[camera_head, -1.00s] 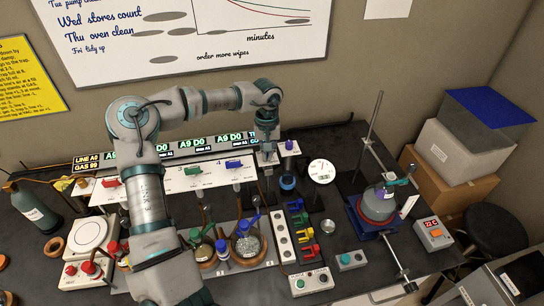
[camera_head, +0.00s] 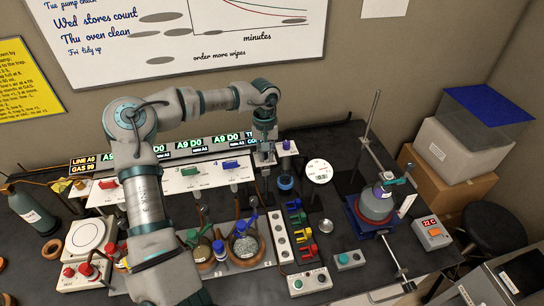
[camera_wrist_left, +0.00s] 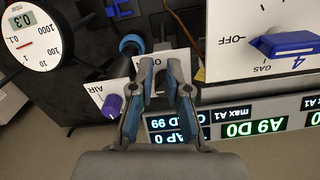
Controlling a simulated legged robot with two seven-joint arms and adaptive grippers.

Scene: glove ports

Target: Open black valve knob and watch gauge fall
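My left gripper (camera_head: 266,155) is over the right end of the white valve panel, pointing down. In the left wrist view, its two fingers (camera_wrist_left: 162,75) stand a small way apart, with a dark gap between them. I cannot make out the black valve knob; the fingers may hide it, and I cannot tell whether they touch it. The round white gauge (camera_head: 319,171) lies to the right of the gripper. In the left wrist view the gauge (camera_wrist_left: 33,40) has a small display that seems to read 0.3 mbar. My right gripper is not in view.
A purple AIR knob (camera_wrist_left: 112,105) is close beside the fingers, and a blue knob (camera_wrist_left: 290,44) marked GAS is at the other side. Lit displays (camera_wrist_left: 250,127) run behind the panel. Flasks (camera_head: 244,243) and a tall metal rod (camera_head: 371,120) stand on the bench.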

